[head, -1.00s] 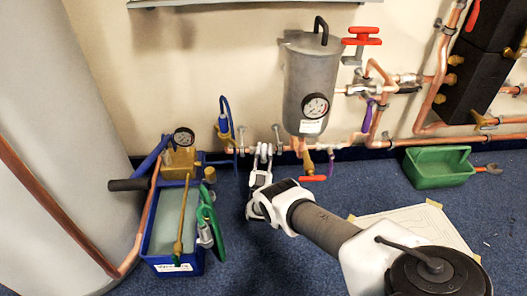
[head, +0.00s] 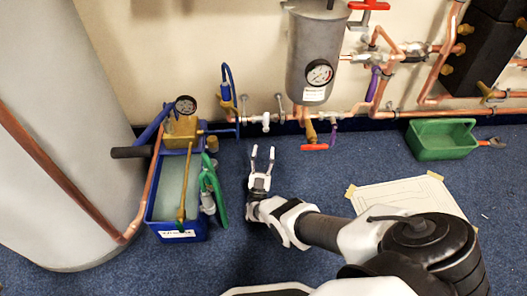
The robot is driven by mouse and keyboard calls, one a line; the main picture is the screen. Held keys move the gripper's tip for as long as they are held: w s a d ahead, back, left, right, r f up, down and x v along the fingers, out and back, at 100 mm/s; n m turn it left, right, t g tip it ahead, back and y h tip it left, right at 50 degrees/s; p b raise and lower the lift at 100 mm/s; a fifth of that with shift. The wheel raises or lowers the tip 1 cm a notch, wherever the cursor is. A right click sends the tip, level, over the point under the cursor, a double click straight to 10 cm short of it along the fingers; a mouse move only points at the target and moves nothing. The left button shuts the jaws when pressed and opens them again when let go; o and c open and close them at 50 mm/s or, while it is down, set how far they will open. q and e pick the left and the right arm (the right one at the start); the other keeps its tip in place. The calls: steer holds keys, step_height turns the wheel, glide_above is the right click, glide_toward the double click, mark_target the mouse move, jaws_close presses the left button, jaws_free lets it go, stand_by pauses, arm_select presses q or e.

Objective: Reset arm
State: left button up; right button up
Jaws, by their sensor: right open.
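My right arm reaches in from the bottom right, and its gripper (head: 262,158) is open and empty. The two fingers point up the picture toward the wall pipe. They appear apart from the small valve fitting (head: 266,121) on the copper pipe, with blue carpet visible around them. My left gripper is not in view.
A blue test pump (head: 165,233) with a gauge stands left of the gripper, with a green-handled tool (head: 217,190) at its side. A grey vessel (head: 314,50) hangs on the wall above red-handled valves. A green tray (head: 440,140) and a paper sheet (head: 400,194) lie right.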

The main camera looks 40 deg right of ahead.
steer(key=shift+s+a+f, duration=0.15)
stand_by(0.4)
steer(key=w+a+f+n+t+y+p, duration=0.1)
steer(key=w+f+n+y+p, duration=0.15)
steer(key=w+n+y, duration=0.35)
steer(key=s+a+f+n+g+y+p, duration=0.3)
steer(key=s+a+f+g+y+p, duration=0.15)
steer(key=s+g+y, duration=0.35)
steer(key=s+a+r+g+y+p, duration=0.1)
steer(key=s+a+r+g+y, duration=0.25)
steer(key=s, duration=0.65)
steer(key=s+a+r+g+p, duration=0.2)
steer(key=s+r+g, duration=0.2)
steer(key=s+r, duration=0.45)
steer(key=s+a+r+g+y+p, duration=0.1)
steer(key=s+a+r+g+y, duration=0.2)
steer(key=s, duration=0.8)
step_height(320, 180, up, 38)
steer(key=g+h+p, duration=0.1)
steer(key=p, duration=3.6)
steer(key=shift+s+d+n+p, duration=0.3)
steer(key=shift+n+p, duration=0.05)
steer(key=shift+n, duration=0.05)
